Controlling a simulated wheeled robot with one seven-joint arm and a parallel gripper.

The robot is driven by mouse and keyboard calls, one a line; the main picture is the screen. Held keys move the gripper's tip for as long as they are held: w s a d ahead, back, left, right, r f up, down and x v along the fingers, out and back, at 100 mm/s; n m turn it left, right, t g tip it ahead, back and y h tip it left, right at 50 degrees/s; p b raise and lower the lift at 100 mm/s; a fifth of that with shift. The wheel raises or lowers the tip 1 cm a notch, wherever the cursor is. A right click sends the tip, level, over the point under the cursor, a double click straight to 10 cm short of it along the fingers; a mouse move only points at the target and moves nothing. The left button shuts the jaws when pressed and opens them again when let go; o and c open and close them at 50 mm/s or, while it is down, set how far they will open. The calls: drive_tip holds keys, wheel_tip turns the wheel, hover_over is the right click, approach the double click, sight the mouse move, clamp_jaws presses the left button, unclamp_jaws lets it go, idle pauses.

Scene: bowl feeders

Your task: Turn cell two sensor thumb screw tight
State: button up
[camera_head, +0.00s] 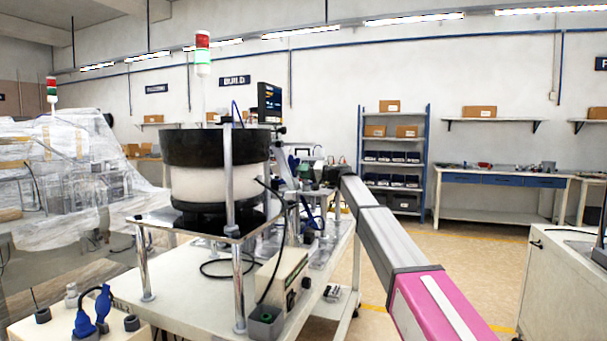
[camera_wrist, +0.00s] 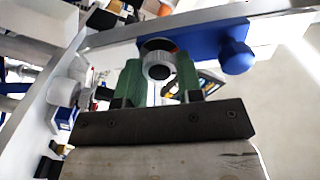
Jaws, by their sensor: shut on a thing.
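In the wrist view my gripper (camera_wrist: 158,72) has its two green fingers closed on the sides of a round, knurled silver thumb screw (camera_wrist: 157,66). The screw's round face points toward the camera, and a dark part with a bit of orange shows just behind it. In the head view my arm reaches in from the lower right to the equipment behind the bowl feeder (camera_head: 215,178). My gripper's fingers and the screw are too small and crowded to make out there.
A blue part with a round knob (camera_wrist: 235,56) sits close right of the fingers, along a grey rail (camera_wrist: 115,36). The feeder stands on a white table (camera_head: 190,290) with a control box (camera_head: 283,275) in front. Open floor lies to the right.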

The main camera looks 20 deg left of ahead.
drive_tip(key=m, duration=0.4)
drive_tip(key=shift+m, duration=0.3)
idle(0.3)
drive_tip(key=o, duration=0.9)
drive_tip(key=d, duration=1)
drive_tip(key=shift+s+d, duration=0.4)
